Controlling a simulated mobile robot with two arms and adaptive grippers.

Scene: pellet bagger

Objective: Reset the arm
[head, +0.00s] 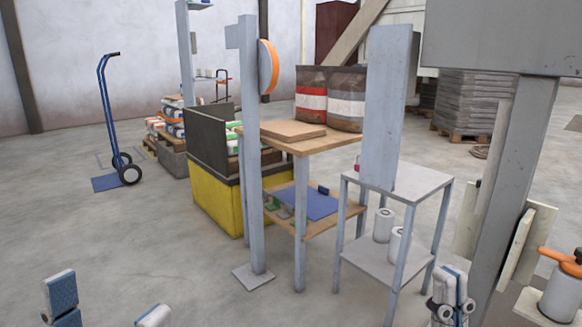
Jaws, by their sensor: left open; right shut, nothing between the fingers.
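My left gripper (108,300) is at the lower left of the head view, low in the picture. Its two blue-and-white fingers stand wide apart with bare concrete floor between them. The lower part of this gripper is cut off by the frame edge. My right gripper (453,288) is at the lower right, fingers pointing up. Its fingers are together with nothing between them. It appears just right of the grey metal stand's front leg. I cannot tell whether it touches the stand.
The grey metal stand (425,180) holds white rolls on its lower shelf. A grey post (505,180) and an orange-handled container (562,290) are at right. Floor (120,235) at left is clear.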

